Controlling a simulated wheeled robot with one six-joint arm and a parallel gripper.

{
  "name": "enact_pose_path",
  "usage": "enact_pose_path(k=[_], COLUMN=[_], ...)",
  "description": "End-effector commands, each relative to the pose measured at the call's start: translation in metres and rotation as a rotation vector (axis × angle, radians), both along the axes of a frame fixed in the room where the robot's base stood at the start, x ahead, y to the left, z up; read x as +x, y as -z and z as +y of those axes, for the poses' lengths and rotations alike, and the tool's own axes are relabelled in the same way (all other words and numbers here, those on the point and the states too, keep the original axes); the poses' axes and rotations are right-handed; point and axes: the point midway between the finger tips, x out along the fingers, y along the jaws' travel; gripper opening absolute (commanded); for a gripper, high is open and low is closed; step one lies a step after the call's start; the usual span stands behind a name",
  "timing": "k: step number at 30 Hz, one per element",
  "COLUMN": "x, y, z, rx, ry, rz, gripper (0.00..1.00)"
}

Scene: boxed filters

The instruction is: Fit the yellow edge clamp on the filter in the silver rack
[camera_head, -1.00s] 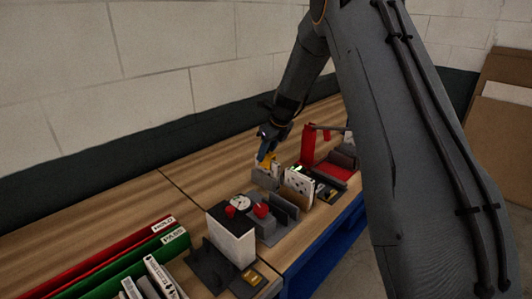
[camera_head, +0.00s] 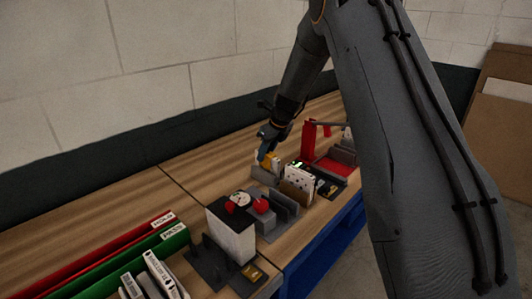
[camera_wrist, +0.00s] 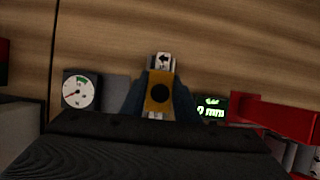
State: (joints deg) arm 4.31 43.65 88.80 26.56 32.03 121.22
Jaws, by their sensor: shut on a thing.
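In the head view, my gripper (camera_head: 268,149) is at the grey-silver rack (camera_head: 264,175), with the clamp (camera_head: 271,160) low between the fingers. The clamp lines up over the filter's top edge; I cannot tell whether it is fully seated.
A round dial gauge (camera_wrist: 79,92) stands left of the clamp in the wrist view. A green-lit display (camera_wrist: 210,108) and a red fixture (camera_wrist: 270,114) are to the right.

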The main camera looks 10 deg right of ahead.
Motion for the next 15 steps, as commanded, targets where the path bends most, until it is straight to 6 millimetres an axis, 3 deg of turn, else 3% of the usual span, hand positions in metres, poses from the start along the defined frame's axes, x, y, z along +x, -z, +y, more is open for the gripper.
enact_pose_path(k=[4, 5, 8, 15], x=[-0.0001, -0.0001, -0.0002, -0.0002], y=[0.0025, 0.0023, 0.0022, 0.0022], z=[0.0001, 0.0001, 0.0, 0.0001], rx=[0.0, 0.0, 0.0, 0.0], ry=[0.0, 0.0, 0.0, 0.0], rz=[0.0, 0.0, 0.0, 0.0], gripper=[0.01, 0.33, 0.5, 0.5])
